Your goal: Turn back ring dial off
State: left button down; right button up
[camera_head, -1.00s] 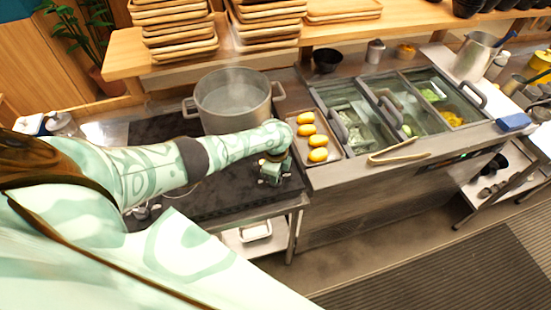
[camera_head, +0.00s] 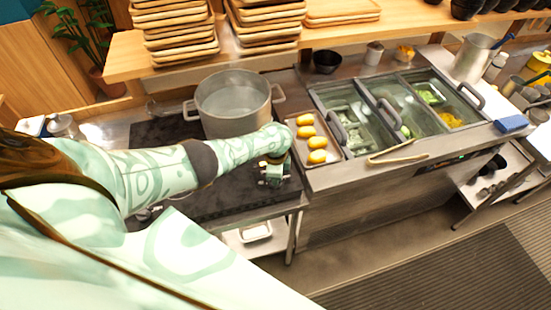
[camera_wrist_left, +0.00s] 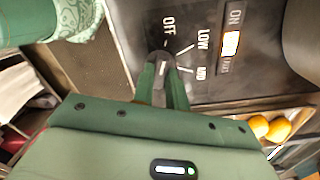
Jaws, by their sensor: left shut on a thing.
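The ring dial (camera_wrist_left: 162,66) is a dark knob with a pale mark, on a black panel printed OFF, LOW and MID. In the left wrist view its pale mark lies roughly in line with the OFF side, but I cannot tell its exact setting. My left gripper (camera_wrist_left: 165,84) is shut on the dial, a finger on each side of it. In the head view the left gripper (camera_head: 272,180) is at the right end of the dark cooktop (camera_head: 225,200), and the dial is hidden there. My right gripper is not in view.
A metal pot (camera_head: 233,100) stands behind my left forearm. A tray of yellow items (camera_head: 317,141) lies just right of the gripper. Tongs (camera_head: 397,159) lie on the counter's front edge.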

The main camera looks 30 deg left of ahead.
pick_arm(q)
jog(key=c, duration=1.4)
grip_release()
jog(key=shift+r, duration=0.1)
notch_tip(320, 180, up, 7)
jog(key=p, duration=0.4)
jog(key=shift+p, duration=0.3)
notch_tip(320, 180, up, 9)
jog(key=p, duration=0.3)
